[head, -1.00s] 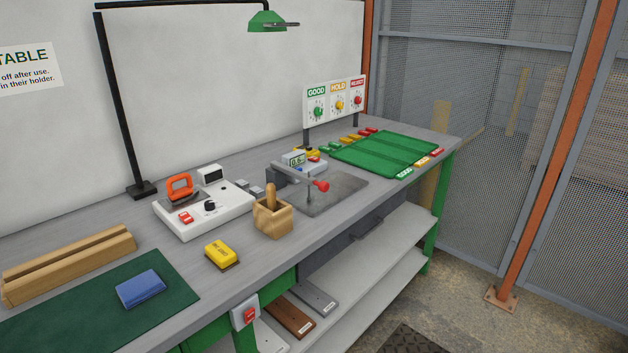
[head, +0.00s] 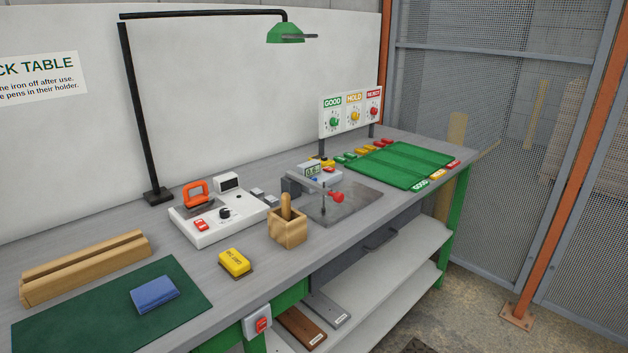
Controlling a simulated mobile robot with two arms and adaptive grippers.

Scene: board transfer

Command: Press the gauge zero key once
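The gauge (head: 319,176) stands on the workbench right of centre in the head view. It has a small display (head: 312,170) that seems to read about 0.6, with small coloured keys beside it, a blue one and a red one. The keys are too small to read, so I cannot tell which is the zero key. A lever with a red knob (head: 337,197) stands in front of the gauge, over a grey plate (head: 358,203). Neither of my grippers is in view.
A yellow block (head: 235,262), blue block (head: 154,294) and wooden rack (head: 85,268) lie further left. A green mat (head: 398,165) lies right.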

